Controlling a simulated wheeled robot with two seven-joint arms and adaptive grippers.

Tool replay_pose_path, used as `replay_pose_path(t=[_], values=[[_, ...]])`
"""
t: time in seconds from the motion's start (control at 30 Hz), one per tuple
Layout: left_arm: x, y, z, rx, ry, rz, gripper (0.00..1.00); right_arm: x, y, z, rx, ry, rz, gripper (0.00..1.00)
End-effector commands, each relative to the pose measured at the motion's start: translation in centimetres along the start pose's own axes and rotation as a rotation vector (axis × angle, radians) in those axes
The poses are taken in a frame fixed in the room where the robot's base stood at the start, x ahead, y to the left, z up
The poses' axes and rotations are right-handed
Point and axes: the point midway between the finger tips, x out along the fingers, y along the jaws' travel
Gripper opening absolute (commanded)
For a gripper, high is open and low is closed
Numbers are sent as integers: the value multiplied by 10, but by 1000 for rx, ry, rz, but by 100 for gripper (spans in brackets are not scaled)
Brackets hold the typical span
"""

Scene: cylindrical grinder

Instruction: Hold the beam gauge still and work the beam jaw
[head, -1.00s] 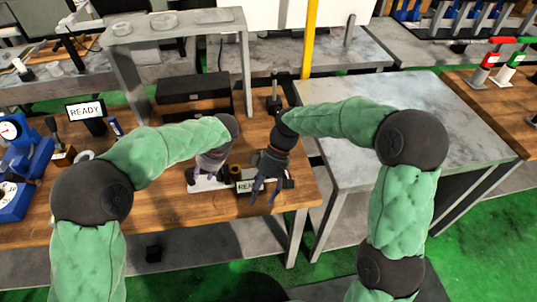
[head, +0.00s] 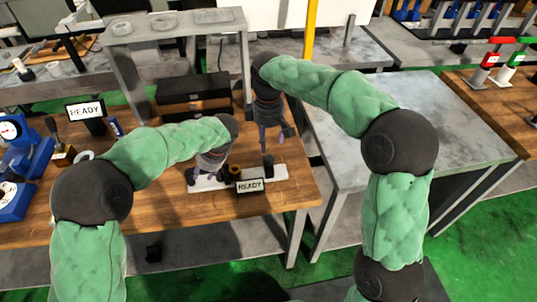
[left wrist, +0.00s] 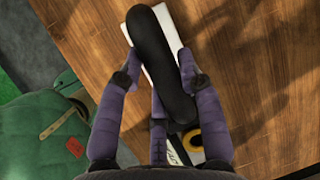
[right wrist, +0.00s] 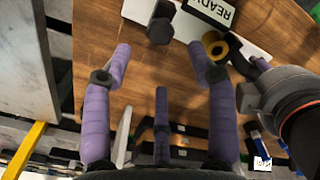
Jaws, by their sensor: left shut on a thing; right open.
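The beam gauge has a white base (head: 275,175), a READY display (head: 249,186) and a yellow-rimmed round part (head: 234,170). In the left wrist view my left gripper (left wrist: 160,62) is shut around its long black grip (left wrist: 168,85). In the head view my left gripper (head: 203,174) is at the gauge's left end. My right gripper (head: 266,143) is open and empty above the gauge's right end. In the right wrist view a black block (right wrist: 160,28), possibly the jaw, stands on the base beyond the open right fingers (right wrist: 160,62), apart from them.
A black box (head: 193,88) and a grey stand (head: 128,70) are behind on the wooden table (head: 170,207). A grey table (head: 400,105) stands at right. The wood in front of the gauge is clear.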

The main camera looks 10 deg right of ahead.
Motion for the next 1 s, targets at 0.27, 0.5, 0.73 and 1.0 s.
replay_pose_path(t=[0.27,0.5,0.73,1.0], values=[[3,3,-2,5,-1,8,0,51,-1,1,1,-2,-3,58],[3,3,-2,5,-1,8,0,74,0,0,1,0,-2,58],[3,3,-2,5,-1,8,0,78,0,0,1,0,-1,58],[3,3,-2,5,-1,8,0,78,0,0,1,0,-1,19]])
